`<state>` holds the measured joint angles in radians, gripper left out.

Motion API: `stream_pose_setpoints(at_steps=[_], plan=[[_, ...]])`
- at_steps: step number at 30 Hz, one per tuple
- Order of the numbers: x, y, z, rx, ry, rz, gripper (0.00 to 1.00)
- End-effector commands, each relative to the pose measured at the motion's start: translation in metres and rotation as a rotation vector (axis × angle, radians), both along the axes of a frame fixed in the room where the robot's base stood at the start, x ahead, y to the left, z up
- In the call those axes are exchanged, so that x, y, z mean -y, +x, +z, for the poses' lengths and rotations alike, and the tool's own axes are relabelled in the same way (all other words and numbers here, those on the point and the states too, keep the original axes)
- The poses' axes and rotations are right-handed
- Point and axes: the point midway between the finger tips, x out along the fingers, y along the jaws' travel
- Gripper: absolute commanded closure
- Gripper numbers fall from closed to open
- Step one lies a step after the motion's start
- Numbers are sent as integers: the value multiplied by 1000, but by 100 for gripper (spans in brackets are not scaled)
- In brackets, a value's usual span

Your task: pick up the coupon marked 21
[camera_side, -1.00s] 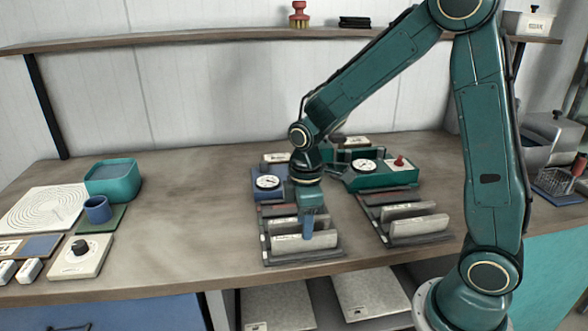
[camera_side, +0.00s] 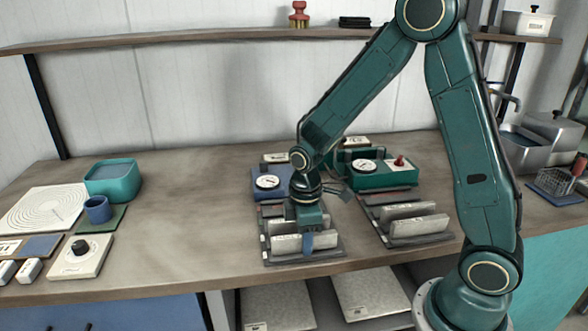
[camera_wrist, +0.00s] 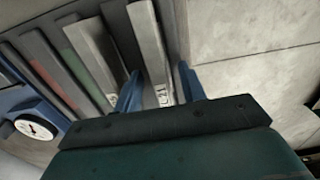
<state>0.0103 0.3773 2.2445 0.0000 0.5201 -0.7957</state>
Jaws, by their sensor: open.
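The coupon marked 21 (camera_wrist: 146,40) is a pale grey upright slab in the wrist view, its number on a white label near the end closest to my gripper. In the side view it appears to be the front slab (camera_side: 283,245) in the left rack (camera_side: 305,258). My gripper (camera_wrist: 160,88) is open, with one blue finger on each side of this coupon. A gap shows beside each finger, and contact is not clear. In the side view my gripper (camera_side: 308,243) points down at the slab, and its far finger is hidden.
A second grey coupon (camera_wrist: 88,52) stands close on the left in the wrist view, its label partly covered by a finger. A blue dial gauge box (camera_side: 268,182) sits behind the rack. Another rack with grey slabs (camera_side: 415,228) stands to the right.

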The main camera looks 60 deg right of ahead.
Motion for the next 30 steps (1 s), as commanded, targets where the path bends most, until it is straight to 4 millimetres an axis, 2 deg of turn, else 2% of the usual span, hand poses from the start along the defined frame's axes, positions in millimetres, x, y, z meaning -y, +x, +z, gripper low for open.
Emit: stream_pose_setpoints(at_steps=[1,6,7,20,26,30], plan=[[0,0,0,0,0,0,63],[0,0,0,0,0,0,96],[0,0,0,0,0,0,100],[0,1,3,3,0,0,100],[0,1,15,4,0,0,100],[0,1,30,5,-1,0,100]])
